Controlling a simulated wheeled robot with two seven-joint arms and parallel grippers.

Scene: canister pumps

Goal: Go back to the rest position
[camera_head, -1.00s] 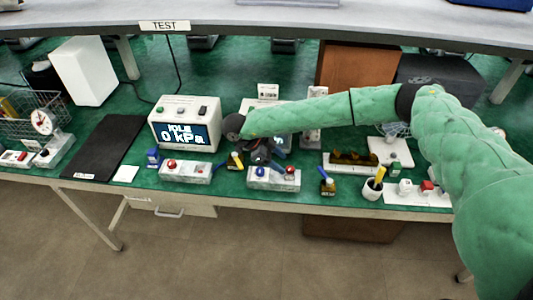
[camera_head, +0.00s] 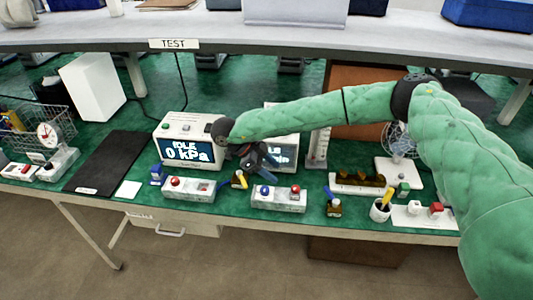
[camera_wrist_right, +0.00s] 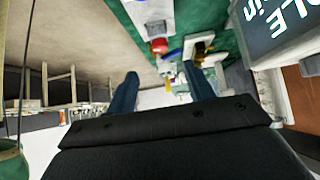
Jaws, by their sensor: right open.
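My right arm reaches in from the right in the head view, and its gripper (camera_head: 258,163) hangs above the green bench. It is in front of a second display box (camera_head: 283,148) and partly covers it. The gripper is open and empty. In the right wrist view its two blue fingers (camera_wrist_right: 163,88) stand well apart with nothing held between them. Below the gripper in the head view are a button box with a blue and a red button (camera_head: 279,199) and a small amber bottle (camera_head: 239,180). My left gripper is not in view.
A display box reading IDLE 0 kPa (camera_head: 187,143) stands left of the gripper. A button box (camera_head: 189,190), black mat (camera_head: 108,162) and wire basket (camera_head: 38,125) lie further left. A rack of amber vials (camera_head: 357,182) and a white cup (camera_head: 380,210) stand right. A grey shelf (camera_head: 300,37) spans the back.

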